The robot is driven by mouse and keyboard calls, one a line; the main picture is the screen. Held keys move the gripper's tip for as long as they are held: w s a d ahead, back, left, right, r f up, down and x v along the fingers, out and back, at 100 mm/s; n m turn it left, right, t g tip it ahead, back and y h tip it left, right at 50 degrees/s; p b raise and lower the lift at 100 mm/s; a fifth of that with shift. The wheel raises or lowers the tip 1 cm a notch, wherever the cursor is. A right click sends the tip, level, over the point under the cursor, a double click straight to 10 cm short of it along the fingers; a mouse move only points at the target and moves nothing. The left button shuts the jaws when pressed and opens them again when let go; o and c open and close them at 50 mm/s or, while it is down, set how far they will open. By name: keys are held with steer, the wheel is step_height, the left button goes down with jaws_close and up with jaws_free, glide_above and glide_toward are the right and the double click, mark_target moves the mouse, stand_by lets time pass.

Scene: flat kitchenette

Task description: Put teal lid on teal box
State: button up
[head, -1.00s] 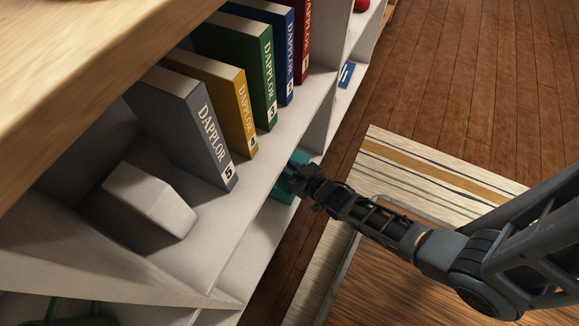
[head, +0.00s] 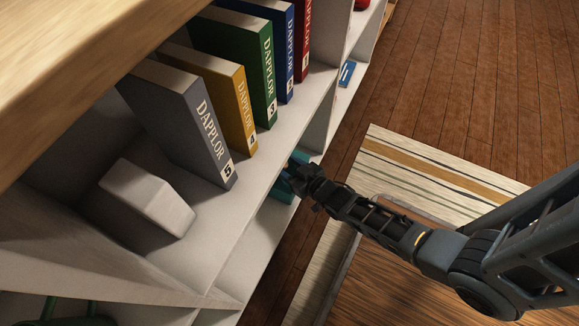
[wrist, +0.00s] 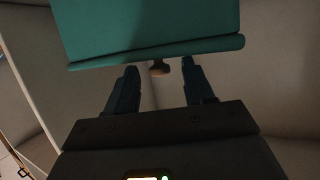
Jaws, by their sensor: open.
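A teal object (wrist: 150,25) with a raised lip along its near edge fills the top of the wrist view. A small brown knob (wrist: 158,69) shows just past that lip. I cannot tell whether the lid and the box are both in this view. My gripper (wrist: 159,66) is open, with one finger on each side of the knob and a visible gap to each. In the head view, teal surfaces (head: 279,190) show at the lower shelf behind my gripper (head: 292,172), mostly hidden by the shelf above and my gripper.
The white shelf (head: 240,215) above holds a grey book (head: 190,125), several coloured books and a white block (head: 147,198). Its front edge is close to my gripper. A striped rug (head: 400,160) and open wooden floor (head: 470,90) lie to the right.

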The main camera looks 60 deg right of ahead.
steer(key=p+v, duration=0.3)
steer(key=v, duration=0.4)
steer(key=shift+s, duration=0.35)
steer(key=shift+a+r, duration=0.1)
